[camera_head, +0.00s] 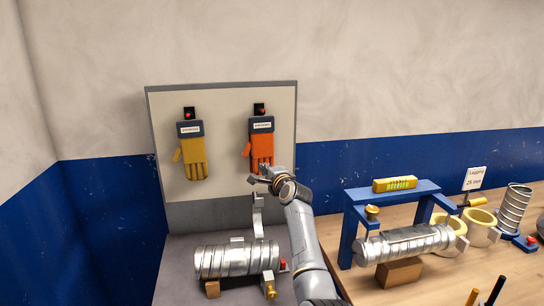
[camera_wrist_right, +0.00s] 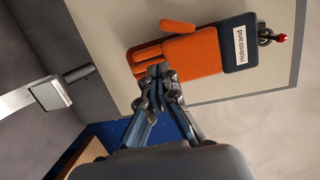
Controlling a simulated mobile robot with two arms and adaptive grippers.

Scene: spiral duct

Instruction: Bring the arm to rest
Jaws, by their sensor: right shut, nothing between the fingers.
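My right gripper (camera_head: 264,177) is raised in front of the wall board, just below the orange glove. It is shut and empty; its closed fingers also show in the right wrist view (camera_wrist_right: 158,75). The orange glove (camera_head: 261,143) hangs from a hook on the board, and in the right wrist view (camera_wrist_right: 190,55) its label reads "Hobstrand". The fingertips overlap the glove's lower end in the wrist view; I cannot tell whether they touch it. My left gripper is not in view.
A yellow glove (camera_head: 192,156) hangs left on the board (camera_head: 222,130). A spiral duct (camera_head: 225,261) lies on the grey bench below. At right, a wooden table (camera_head: 400,289) holds a blue frame (camera_head: 347,237), another duct (camera_head: 408,243) and yellow rings (camera_head: 480,230). The upper wall is clear.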

